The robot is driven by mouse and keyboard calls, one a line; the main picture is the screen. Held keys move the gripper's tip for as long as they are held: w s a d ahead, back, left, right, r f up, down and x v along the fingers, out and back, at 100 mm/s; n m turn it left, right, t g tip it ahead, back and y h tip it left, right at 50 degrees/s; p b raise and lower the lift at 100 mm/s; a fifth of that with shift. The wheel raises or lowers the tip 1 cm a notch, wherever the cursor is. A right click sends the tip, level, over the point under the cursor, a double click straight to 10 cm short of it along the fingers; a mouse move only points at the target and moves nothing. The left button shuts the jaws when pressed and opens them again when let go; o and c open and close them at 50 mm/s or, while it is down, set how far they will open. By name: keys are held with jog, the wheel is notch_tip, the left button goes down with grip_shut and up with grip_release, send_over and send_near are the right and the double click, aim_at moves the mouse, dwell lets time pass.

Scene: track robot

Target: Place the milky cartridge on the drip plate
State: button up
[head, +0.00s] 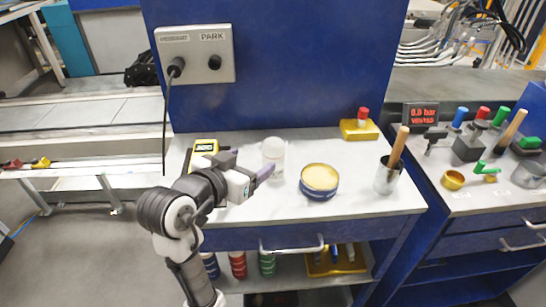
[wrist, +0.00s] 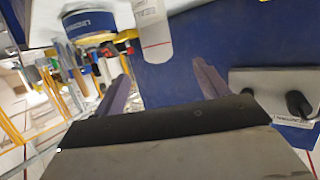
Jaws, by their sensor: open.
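The milky cartridge (head: 273,153) is a pale, whitish cylinder with a domed top. It stands upright on the cart top in the head view, and shows at the top of the wrist view (wrist: 152,25). My gripper (head: 249,164) is open and empty, just left of the cartridge, its fingers pointing toward it. A finger partly overlaps the space in front of the cartridge; whether it touches I cannot tell. In the wrist view my gripper (wrist: 165,80) has both fingers spread. I cannot make out a drip plate with certainty.
A blue tin with yellow top (head: 319,181) stands right of the cartridge, then a metal cup (head: 387,181) with a wooden handle. A yellow block (head: 360,130) with red knob is behind. A yellow meter (head: 204,146) lies left. A blue panel (head: 290,70) rises behind.

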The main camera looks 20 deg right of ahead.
aim_at(277, 140)
jog(key=x, duration=0.6)
jog(key=shift+w+d+p, duration=0.3)
jog(key=shift+p, duration=0.05)
jog(key=x, duration=0.1)
jog(key=p+x, duration=0.1)
jog(key=x, duration=0.1)
jog(key=p+x, duration=0.1)
jog(key=x, duration=0.1)
jog(key=shift+s+d+r, duration=0.2)
jog(key=shift+r, duration=0.15)
jog(key=shift+w+d+f, duration=0.15)
jog(key=shift+w+d, duration=0.05)
jog(key=shift+c, duration=0.3)
jog(key=c, duration=1.2)
